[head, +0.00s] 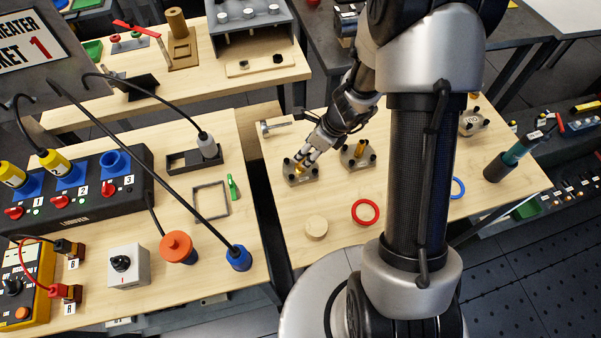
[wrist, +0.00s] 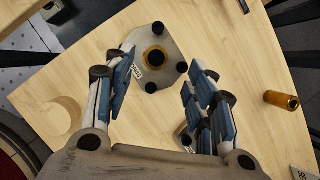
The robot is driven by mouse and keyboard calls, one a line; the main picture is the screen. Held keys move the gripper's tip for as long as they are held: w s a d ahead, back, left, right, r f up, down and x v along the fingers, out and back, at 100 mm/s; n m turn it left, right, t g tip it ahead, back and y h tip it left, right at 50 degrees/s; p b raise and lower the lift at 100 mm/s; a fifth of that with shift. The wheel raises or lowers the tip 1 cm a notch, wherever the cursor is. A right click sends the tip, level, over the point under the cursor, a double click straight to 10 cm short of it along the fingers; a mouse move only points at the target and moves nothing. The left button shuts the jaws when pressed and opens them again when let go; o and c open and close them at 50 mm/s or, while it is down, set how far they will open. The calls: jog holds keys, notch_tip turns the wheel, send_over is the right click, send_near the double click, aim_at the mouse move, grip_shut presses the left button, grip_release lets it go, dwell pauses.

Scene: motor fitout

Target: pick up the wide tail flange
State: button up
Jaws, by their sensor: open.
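A pale grey flange plate (wrist: 165,72) lies on the wooden table in the wrist view. It has black posts at its corners, a brass-ringed dark centre and a small label too small to read surely. In the head view a grey flange (head: 301,180) of this kind sits below my gripper (head: 306,158). In the wrist view my gripper (wrist: 163,68) is open, with its blue-padded fingers either side of the plate's near part and nothing held. I cannot tell whether the fingers touch it. Part of another plate is hidden behind the right finger.
Other flanges (head: 358,154) (head: 473,122) stand to the right. A wooden disc (head: 316,228), a red ring (head: 365,212) and a blue ring (head: 458,188) lie nearer. A brass cylinder (wrist: 281,100) is right of my fingers. A gap separates this table from the left one.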

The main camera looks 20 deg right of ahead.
jog(key=b+x, duration=0.1)
jog(key=x, duration=0.2)
jog(key=b+x, duration=0.2)
jog(key=x, duration=0.1)
jog(key=shift+s+a, duration=0.15)
jog(key=shift+a, duration=0.1)
jog(key=shift+r, duration=0.1)
jog(key=shift+c, duration=0.3)
grip_shut()
jog(key=shift+r, duration=0.1)
